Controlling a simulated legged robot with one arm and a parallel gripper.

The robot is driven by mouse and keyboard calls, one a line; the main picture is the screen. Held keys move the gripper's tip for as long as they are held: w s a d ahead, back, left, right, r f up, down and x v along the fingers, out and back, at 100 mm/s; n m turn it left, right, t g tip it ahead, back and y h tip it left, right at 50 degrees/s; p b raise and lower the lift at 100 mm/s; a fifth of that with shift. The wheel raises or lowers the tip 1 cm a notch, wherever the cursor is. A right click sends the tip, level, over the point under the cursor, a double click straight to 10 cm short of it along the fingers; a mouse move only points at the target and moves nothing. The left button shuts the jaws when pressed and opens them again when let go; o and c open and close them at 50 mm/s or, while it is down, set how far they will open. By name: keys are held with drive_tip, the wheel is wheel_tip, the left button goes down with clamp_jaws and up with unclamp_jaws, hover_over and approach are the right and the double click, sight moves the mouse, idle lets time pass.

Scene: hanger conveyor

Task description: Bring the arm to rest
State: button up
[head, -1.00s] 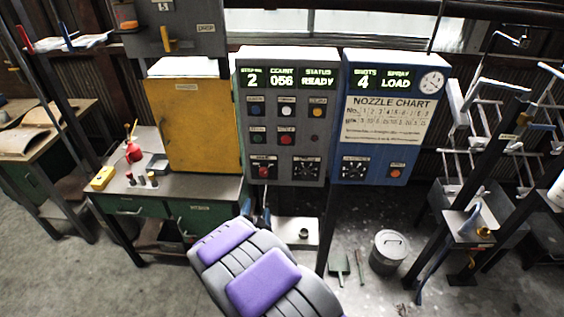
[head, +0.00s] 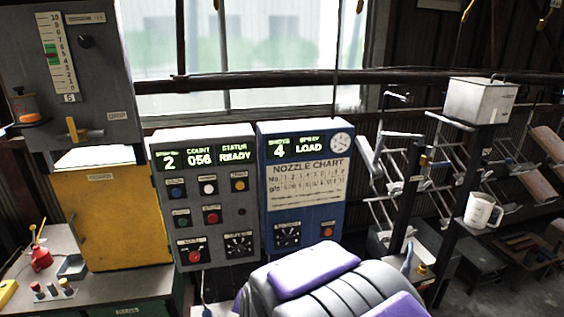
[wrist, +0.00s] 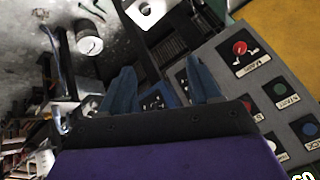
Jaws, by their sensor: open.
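My gripper (wrist: 162,80) shows in the wrist view with its two dark blue fingers spread apart and nothing between them. Behind the fingers is the grey control panel (wrist: 258,88) with its red, green and blue buttons, seen tilted. In the head view my purple and grey arm rises from the bottom edge, in front of the lower part of the panels; my gripper's fingers are hidden there. The grey panel (head: 222,222) reads 2, 056 and READY. The blue panel (head: 330,218) beside it reads 4 and LOAD.
A yellow cabinet (head: 122,218) stands on the bench (head: 92,296) at left, with a red oil can (head: 40,258). At right are a hanger rack (head: 385,170), a white jug (head: 482,210) and a metal box (head: 480,100). A lidded bin (wrist: 89,38) stands on the floor.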

drive_tip(key=s+d+r+g+h, duration=0.1)
drive_tip(key=s+d+r+g, duration=0.1)
drive_tip(key=s+d, duration=0.5)
drive_tip(key=s+d+r+n+g+b, duration=0.1)
drive_tip(key=s+d+g, duration=0.3)
drive_tip(key=s, duration=1)
drive_tip(key=s+d+r+n+g+h, duration=0.1)
drive_tip(key=s+d+r+g, duration=0.1)
drive_tip(key=s+d, duration=0.8)
drive_tip(key=shift+s+d+r+g+h+b, duration=0.3)
drive_tip(key=shift+s+r+g+b, duration=0.1)
drive_tip(key=shift+s+r, duration=0.35)
drive_tip(key=shift+w, duration=0.15)
